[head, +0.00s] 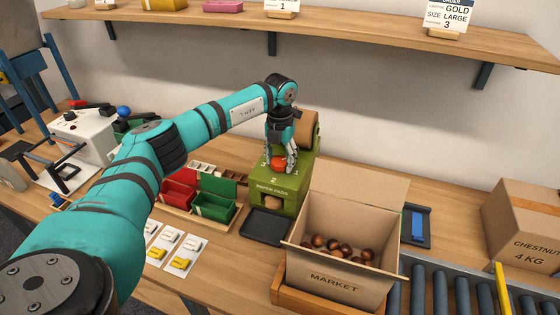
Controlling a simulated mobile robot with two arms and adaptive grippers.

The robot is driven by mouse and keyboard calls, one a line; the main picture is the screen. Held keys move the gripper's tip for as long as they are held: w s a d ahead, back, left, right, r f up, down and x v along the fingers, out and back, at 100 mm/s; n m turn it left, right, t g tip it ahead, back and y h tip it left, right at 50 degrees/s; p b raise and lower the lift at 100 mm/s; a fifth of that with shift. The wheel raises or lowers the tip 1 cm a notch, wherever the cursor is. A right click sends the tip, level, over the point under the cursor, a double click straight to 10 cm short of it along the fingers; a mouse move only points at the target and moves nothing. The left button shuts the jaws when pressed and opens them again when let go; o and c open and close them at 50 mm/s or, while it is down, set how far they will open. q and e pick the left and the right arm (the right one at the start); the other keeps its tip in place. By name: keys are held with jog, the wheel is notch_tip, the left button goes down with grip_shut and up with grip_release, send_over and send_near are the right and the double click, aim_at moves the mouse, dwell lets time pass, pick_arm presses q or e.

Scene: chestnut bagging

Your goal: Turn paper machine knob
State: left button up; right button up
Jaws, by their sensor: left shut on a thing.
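The green paper bag machine (285,190) stands on the bench at the picture's middle, with numbers around its top and a paper roll (307,130) at its back. The red-orange knob (278,163) is on top of it. My left gripper (278,160) points down from above and is shut on the knob, its fingers on either side. The fingers hide part of the knob and its dial. My right gripper is not in view.
An open cardboard box marked MARKET (335,281) holds several chestnuts right of the machine. A black tray (265,227) lies in front. Red and green bins (213,207) stand left. A roller conveyor (455,297) and closed chestnut box (527,232) are at right.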

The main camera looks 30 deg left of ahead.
aim_at(280, 160)
pick_arm(q)
jog(key=m+b, duration=0.1)
jog(key=m, duration=0.3)
jog(key=shift+m, duration=2.3)
jog(key=o, duration=1.2)
jog(key=shift+c, duration=0.2)
notch_tip(280, 160, up, 12)
